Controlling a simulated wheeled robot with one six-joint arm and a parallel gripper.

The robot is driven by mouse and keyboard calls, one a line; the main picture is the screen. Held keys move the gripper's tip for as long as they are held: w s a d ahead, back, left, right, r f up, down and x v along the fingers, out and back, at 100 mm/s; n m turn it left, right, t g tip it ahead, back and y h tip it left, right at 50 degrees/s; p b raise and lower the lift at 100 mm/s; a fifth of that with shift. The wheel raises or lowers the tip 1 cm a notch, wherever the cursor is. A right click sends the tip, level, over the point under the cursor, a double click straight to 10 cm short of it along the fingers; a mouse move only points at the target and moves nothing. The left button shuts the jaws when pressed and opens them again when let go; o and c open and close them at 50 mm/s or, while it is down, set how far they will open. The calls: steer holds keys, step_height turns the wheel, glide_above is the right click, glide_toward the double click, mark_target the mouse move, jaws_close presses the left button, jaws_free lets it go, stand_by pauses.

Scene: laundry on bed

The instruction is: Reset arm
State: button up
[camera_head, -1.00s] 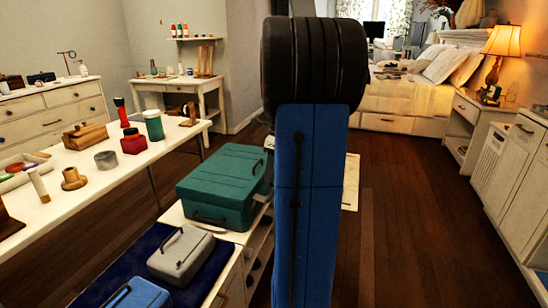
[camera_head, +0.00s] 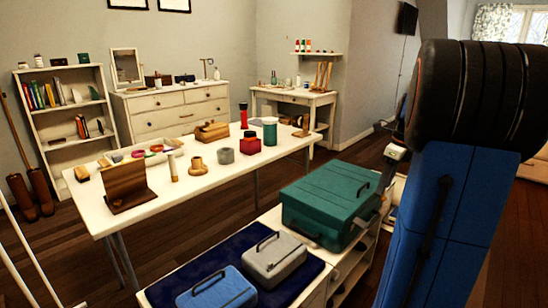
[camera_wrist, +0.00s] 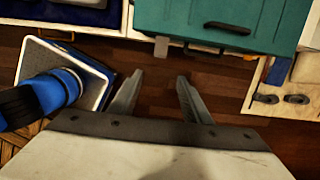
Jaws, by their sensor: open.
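My gripper (camera_wrist: 160,78) is open and empty in the wrist view, with its two grey fingers apart above the dark wood floor (camera_wrist: 235,77). Nothing lies between the fingers. A teal case (camera_wrist: 215,18) with a dark handle is beyond the fingertips at the top of that view. My blue arm link and its black joint fill the right side of the head view and hide part of the room behind. I cannot clearly make out my gripper in the head view.
The teal case (camera_head: 320,205) stands on a low white cabinet beside a grey case (camera_head: 274,258) and a blue case (camera_head: 217,290). A long white table (camera_head: 105,215) holds several small items. A bookshelf (camera_head: 50,130) and dresser (camera_head: 165,110) line the wall.

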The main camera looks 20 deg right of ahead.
steer(key=s+a+r+n+t+h, duration=0.1)
steer(key=s+a+n, duration=0.1)
steer(key=a+n, duration=0.75)
steer(key=s+a+n, duration=0.2)
steer(key=a+n, duration=0.3)
steer(key=a, duration=0.9)
steer(key=s+a+f+n+t, duration=0.1)
steer(key=s+a+f+n, duration=0.2)
steer(key=s+a+n, duration=0.3)
steer(key=s+a+f+n+t, duration=0.1)
steer(key=s+a+f+n, duration=0.2)
steer(key=s+a+n, duration=0.3)
steer(key=a+n, duration=0.2)
steer(key=n, duration=0.3)
steer(key=shift+s+a, duration=0.25)
steer(key=shift+a, duration=0.05)
